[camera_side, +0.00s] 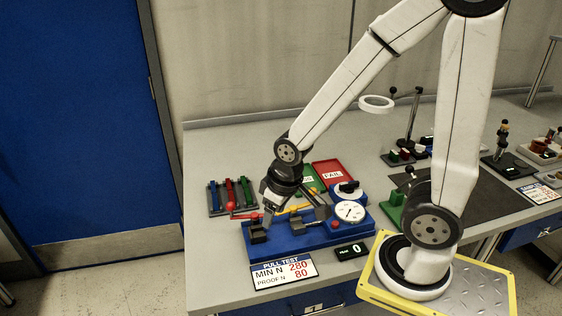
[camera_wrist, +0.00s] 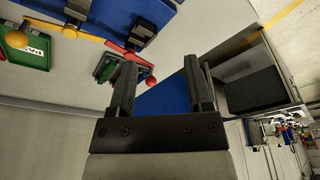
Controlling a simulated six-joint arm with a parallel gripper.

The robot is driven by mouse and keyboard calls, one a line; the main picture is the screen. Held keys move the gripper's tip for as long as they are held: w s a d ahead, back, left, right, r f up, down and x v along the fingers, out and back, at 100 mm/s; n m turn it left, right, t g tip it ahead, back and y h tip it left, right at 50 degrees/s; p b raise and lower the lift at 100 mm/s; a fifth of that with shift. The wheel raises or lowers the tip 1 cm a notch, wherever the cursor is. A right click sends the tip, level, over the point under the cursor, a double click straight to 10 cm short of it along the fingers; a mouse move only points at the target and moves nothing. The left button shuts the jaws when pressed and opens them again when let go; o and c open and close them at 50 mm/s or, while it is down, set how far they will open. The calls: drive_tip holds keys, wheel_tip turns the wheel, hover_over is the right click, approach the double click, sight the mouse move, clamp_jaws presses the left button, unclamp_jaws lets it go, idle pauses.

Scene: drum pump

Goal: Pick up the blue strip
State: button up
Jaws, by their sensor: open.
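In the side view the blue strip (camera_side: 213,195) lies at the left of a dark rack (camera_side: 218,213), beside a red strip (camera_side: 230,191) and a green strip (camera_side: 246,189). My gripper (camera_side: 267,214) points down over the left part of the blue pull-test fixture, to the right of the rack and apart from it. In the wrist view my gripper (camera_wrist: 160,73) has its two fingers spread, with nothing held between them. Part of the rack with green and red (camera_wrist: 106,68) shows behind the left finger. I cannot make out the blue strip there.
The blue fixture (camera_side: 285,240) carries dark clamps, a dial gauge (camera_side: 349,212) and a red-ball lever (camera_side: 231,206). A red FAIL tray (camera_side: 333,172) and a green tray (camera_wrist: 27,48) lie behind it. A ring lamp (camera_side: 377,103) stands further back.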

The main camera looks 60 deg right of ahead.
sight(213, 186)
drive_tip(key=w+d+m, duration=0.1)
drive_tip(key=w, duration=0.4)
drive_tip(key=w+d+f+m, duration=0.1)
drive_tip(key=w+d, duration=0.1)
drive_tip(key=w, duration=0.3)
drive_tip(key=w+d+m+h, duration=0.1)
drive_tip(key=w+m, duration=0.1)
drive_tip(key=w, duration=0.3)
drive_tip(key=shift+w+d+f, duration=0.15)
drive_tip(key=w+d+f+m, duration=0.1)
drive_tip(key=w+d+f, duration=0.1)
drive_tip(key=w, duration=0.2)
drive_tip(key=w+d+f+m+h, duration=0.1)
drive_tip(key=w+d+m, duration=0.1)
drive_tip(key=w, duration=0.3)
drive_tip(key=w+d+f+m+h, duration=0.1)
drive_tip(key=w+d+f+m, duration=0.1)
drive_tip(key=w+d, duration=0.1)
drive_tip(key=shift+w+d+f+t, duration=0.15)
drive_tip(key=shift+w+f+t, duration=0.15)
drive_tip(key=shift+w, duration=0.45)
drive_tip(key=shift+x, duration=1.4)
drive_tip(key=shift+w+d, duration=0.1)
drive_tip(key=shift+x, duration=2.55)
drive_tip(key=shift+d, duration=0.15)
clamp_jaws()
